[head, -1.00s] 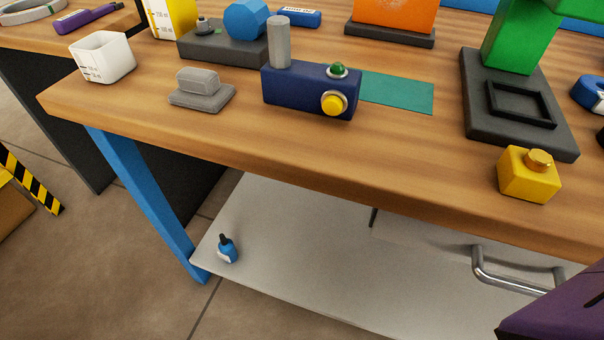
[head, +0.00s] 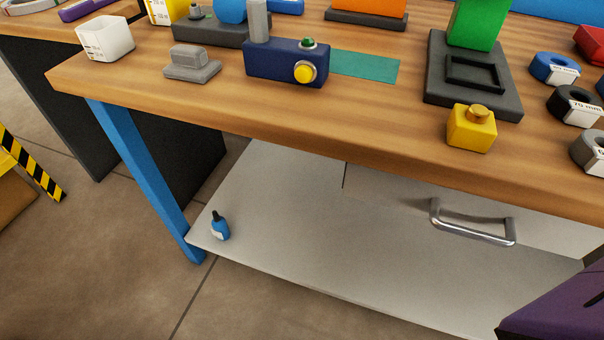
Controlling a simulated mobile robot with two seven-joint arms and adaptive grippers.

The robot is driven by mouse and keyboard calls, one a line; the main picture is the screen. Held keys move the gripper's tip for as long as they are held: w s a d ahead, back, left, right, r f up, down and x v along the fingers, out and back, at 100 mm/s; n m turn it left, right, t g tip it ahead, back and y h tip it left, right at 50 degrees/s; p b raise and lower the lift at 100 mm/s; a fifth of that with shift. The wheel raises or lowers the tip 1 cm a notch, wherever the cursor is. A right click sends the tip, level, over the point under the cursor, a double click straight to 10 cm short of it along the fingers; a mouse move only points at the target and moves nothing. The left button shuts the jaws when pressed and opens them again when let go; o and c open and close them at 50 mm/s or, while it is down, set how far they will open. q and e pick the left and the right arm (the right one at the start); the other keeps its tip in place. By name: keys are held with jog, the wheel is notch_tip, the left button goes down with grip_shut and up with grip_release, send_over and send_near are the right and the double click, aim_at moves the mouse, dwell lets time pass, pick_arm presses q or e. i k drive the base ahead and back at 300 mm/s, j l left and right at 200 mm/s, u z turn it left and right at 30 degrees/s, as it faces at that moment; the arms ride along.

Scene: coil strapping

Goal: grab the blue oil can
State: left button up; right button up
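The blue oil can (head: 220,228) is a small blue bottle with a black top and a pale label. It stands upright on the white lower shelf (head: 300,260) under the workbench, near the shelf's left end and close to the blue table leg (head: 145,180). Nothing covers it. Neither of my grippers shows in the head view.
The wooden bench top (head: 250,120) overhangs the shelf. A drawer with a metal handle (head: 470,232) hangs under the bench on the right. A yellow block (head: 472,128) and a navy box with buttons (head: 275,65) stand near the bench's front edge. The shelf's middle is clear.

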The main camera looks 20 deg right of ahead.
aim_at(220, 229)
jog(key=i+j+z, duration=0.15)
jog(key=j+z, duration=0.25)
jog(key=i+j+z, duration=0.15)
jog(key=j+z, duration=0.25)
jog(key=i, duration=0.3)
